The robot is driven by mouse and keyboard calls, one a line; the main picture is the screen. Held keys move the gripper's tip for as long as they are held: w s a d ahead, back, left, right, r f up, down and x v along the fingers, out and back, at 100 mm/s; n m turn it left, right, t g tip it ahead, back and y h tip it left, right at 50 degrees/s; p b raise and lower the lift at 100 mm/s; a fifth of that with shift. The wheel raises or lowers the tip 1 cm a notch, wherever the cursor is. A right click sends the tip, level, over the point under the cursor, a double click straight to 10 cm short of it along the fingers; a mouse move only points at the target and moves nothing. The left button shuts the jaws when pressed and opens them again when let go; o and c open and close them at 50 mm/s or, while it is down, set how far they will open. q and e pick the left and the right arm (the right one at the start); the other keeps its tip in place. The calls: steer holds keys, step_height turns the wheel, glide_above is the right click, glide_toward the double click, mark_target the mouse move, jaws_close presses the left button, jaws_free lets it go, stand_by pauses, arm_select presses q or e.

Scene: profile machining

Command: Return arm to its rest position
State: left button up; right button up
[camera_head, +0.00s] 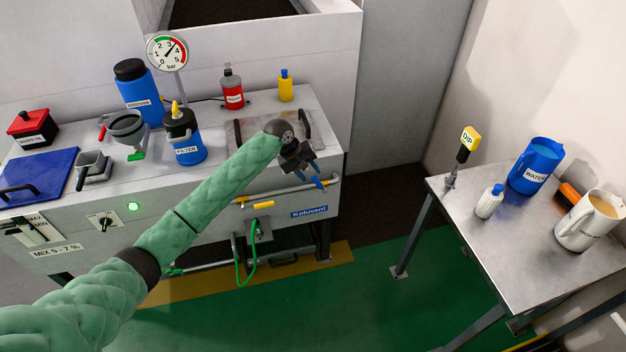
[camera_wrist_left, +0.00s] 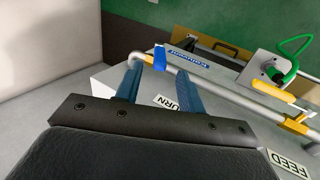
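My left arm in its green quilted sleeve reaches from the lower left across the front of the machine in the head view. My left gripper (camera_head: 319,183) hangs by the right end of the machine's front rail (camera_head: 275,194). Its two blue fingers stand apart in the left wrist view (camera_wrist_left: 158,84), with nothing held between them. The rail also shows in the left wrist view (camera_wrist_left: 222,91), just beyond the fingertips; I cannot tell whether they touch it. My right arm and gripper are not in view.
The machine top holds a blue filter canister (camera_head: 184,137), a blue additive bottle (camera_head: 138,92), a red bottle (camera_head: 232,89) and a yellow bottle (camera_head: 286,86). Green floor lies between.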

arm_select(q)
steer(key=shift+v, duration=1)
